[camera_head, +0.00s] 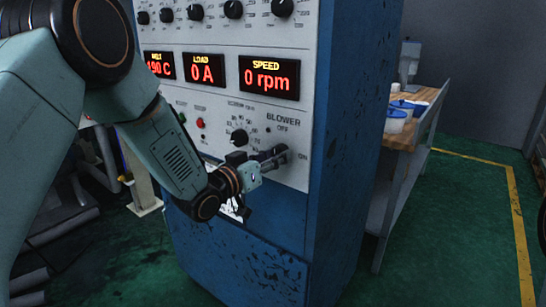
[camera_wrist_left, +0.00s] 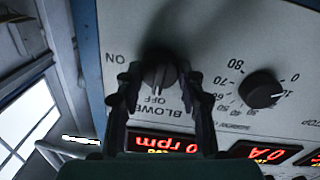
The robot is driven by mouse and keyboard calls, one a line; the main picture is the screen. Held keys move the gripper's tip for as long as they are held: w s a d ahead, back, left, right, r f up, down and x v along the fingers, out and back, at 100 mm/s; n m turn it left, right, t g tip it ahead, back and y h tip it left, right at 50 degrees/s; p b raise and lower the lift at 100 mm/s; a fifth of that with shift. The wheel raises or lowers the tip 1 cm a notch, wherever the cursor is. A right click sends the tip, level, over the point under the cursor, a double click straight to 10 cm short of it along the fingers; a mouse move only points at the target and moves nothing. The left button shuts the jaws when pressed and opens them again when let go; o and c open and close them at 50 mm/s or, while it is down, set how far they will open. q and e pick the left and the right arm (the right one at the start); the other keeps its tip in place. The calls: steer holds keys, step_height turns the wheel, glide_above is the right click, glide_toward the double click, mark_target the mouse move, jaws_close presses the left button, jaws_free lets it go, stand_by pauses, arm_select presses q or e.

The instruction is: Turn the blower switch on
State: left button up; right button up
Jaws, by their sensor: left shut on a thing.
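The blower switch (camera_head: 279,149) is a black knob on the grey control panel, between the OFF and ON labels. In the left wrist view the knob (camera_wrist_left: 158,75) sits between my dark fingers, and its ridge looks roughly in line with the OFF label, though shadow makes this hard to judge. My left gripper (camera_head: 264,161) is at the panel and shut on the knob; its fingertips also show in the left wrist view (camera_wrist_left: 161,80). The fingers partly hide the knob in the head view. The speed display (camera_head: 269,77) reads 0 rpm. My right gripper is not in view.
A black dial (camera_head: 239,137) with a number scale is just left of the switch. A red button (camera_head: 200,123) and more displays are further left. A workbench (camera_head: 407,135) with a blue-lidded tub (camera_head: 397,116) stands right of the blue cabinet (camera_head: 345,120). Green floor is clear at right.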

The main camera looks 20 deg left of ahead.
arm_select(q)
steer(key=shift+c, duration=0.9)
steer(key=shift+d+m+y+p, duration=0.1)
steer(key=shift+m+y+p, duration=0.35)
steer(key=shift+m, duration=8.25)
steer(key=shift+s, duration=0.1)
